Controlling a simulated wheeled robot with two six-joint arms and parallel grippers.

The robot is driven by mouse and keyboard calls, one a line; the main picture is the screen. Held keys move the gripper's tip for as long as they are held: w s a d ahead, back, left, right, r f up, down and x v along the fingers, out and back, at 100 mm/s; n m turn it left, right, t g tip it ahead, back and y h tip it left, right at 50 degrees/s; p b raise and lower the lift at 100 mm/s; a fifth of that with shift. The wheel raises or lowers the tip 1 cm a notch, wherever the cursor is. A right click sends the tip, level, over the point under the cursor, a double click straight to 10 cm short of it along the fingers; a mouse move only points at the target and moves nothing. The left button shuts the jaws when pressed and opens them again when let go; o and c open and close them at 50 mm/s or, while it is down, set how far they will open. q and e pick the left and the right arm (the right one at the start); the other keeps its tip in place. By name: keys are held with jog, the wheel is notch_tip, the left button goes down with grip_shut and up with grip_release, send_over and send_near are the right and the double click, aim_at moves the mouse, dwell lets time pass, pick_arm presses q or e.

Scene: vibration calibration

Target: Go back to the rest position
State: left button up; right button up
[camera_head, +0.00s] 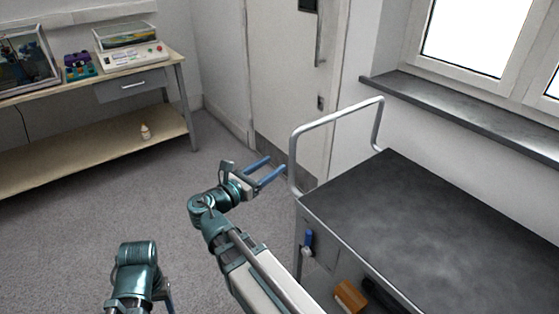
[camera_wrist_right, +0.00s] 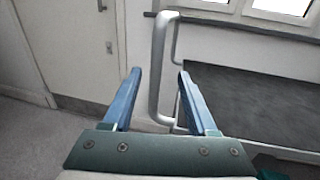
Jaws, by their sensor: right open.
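My right gripper (camera_head: 264,170) is open and empty in the head view, held in the air left of the cart, its blue fingers pointing towards the door and the cart's handle. In the right wrist view its two fingers (camera_wrist_right: 158,88) stand wide apart. The metal handle shows between and behind them, and I see nothing held. My left arm (camera_head: 137,268) shows at the bottom left of the head view. Its jaws are mostly hidden, so their state is unclear.
A dark-topped cart (camera_head: 440,205) with a metal handle (camera_head: 332,118) stands at the right. A wooden workbench (camera_head: 150,82) with devices and a lower shelf stands at the back left. A door (camera_head: 290,75) is behind. Grey floor (camera_head: 80,210) is clear at the left.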

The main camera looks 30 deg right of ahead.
jog(key=shift+s+a, duration=0.1)
jog(key=shift+a, duration=0.2)
jog(key=s+a+m+g+y+p, duration=0.2)
jog(key=s+a+m+y+p, duration=0.3)
jog(key=a, duration=0.8)
jog(key=s+a+m+g+y+p, duration=0.3)
jog(key=s+a+m+y+p, duration=0.3)
jog(key=a+m+y+p, duration=0.5)
jog(key=a+f+m+p, duration=0.1)
jog(key=a+p, duration=0.1)
jog(key=p, duration=0.3)
jog(key=shift+s+a, duration=0.15)
jog(key=shift+a, duration=0.1)
